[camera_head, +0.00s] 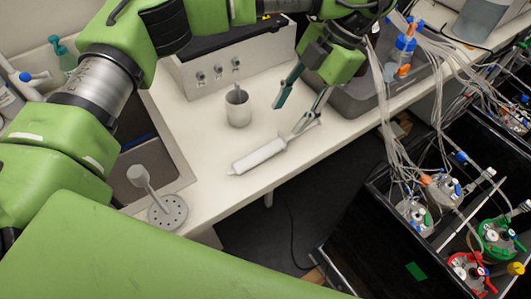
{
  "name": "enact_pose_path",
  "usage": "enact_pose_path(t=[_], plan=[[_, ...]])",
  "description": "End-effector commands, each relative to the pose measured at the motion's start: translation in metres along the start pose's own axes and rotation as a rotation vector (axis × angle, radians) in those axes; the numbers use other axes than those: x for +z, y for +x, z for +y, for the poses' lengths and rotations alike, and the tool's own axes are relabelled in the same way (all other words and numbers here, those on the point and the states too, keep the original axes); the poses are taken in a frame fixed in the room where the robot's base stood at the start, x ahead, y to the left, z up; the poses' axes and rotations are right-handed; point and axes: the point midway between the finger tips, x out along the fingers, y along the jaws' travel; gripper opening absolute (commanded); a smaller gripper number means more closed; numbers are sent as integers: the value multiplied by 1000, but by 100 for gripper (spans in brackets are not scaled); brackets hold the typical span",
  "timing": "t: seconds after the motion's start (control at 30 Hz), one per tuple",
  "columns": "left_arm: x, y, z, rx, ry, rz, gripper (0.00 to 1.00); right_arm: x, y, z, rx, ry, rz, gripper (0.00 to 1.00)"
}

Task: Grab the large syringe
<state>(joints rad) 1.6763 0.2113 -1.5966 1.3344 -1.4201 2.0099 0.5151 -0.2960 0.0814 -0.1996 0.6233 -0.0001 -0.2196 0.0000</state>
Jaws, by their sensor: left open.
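The large syringe (259,157) is a white tube lying diagonally on the white bench near its front edge. Its plunger end points up and right, towards my left gripper. One fingertip is over the bench behind the syringe, and the other shows close to the plunger end. I cannot tell whether that finger touches it. The fingers partly cover the plunger end. My right gripper is not in view.
A white instrument box (215,72) is at the back. Tubing and bioreactor vessels (413,214) crowd the right.

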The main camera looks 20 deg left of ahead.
Motion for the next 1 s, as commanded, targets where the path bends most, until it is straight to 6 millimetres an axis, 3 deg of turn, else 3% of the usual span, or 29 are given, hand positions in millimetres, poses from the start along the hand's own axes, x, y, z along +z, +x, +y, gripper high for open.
enact_pose_path(t=[0.1,0.3,0.53,0.8,1.0], plan=[[-1,26,-1,-4,4,5,42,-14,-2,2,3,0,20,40],[-1,57,0,-2,1,3,42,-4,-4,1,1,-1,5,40],[-2,71,-2,-2,2,2,42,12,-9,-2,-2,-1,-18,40],[-2,107,-4,-2,1,4,42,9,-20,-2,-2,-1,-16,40],[-1,117,-4,0,0,0,42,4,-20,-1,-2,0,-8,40]])
